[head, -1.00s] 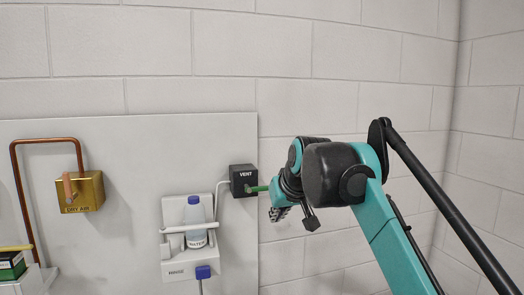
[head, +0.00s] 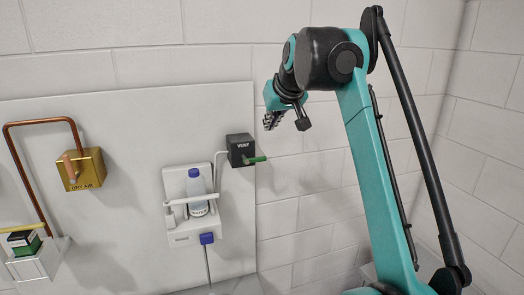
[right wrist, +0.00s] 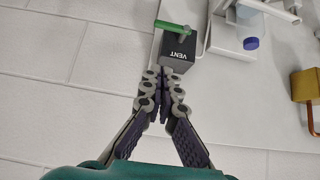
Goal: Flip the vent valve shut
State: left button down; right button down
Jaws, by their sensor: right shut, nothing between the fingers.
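The vent valve is a black box (head: 240,151) marked VENT near the right edge of the white panel, with a green lever (head: 256,160) sticking out to the right. In the right wrist view the box (right wrist: 180,50) appears upside down, just past my fingertips, with the green lever (right wrist: 172,26) beyond its label. My right gripper (head: 270,123) is shut and empty, above and to the right of the box in the head view. Its closed fingers (right wrist: 164,72) show in the wrist view, clear of the lever. My left gripper is not in view.
A white holder (head: 180,240) with a water bottle (head: 196,190) is mounted below left of the valve. A brass DRY AIR box (head: 80,168) with a copper pipe is farther left. A white tray (head: 40,262) is at lower left. The wall right of the panel is bare.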

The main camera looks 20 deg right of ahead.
send_over(255, 160)
jog(key=s+d, duration=0.1)
jog(key=d, duration=0.1)
notch_tip(255, 160, down, 7)
notch_tip(255, 160, down, 4)
jog(key=shift+s, duration=0.15)
jog(key=shift+d+f+y, duration=0.15)
jog(key=shift+y, duration=0.15)
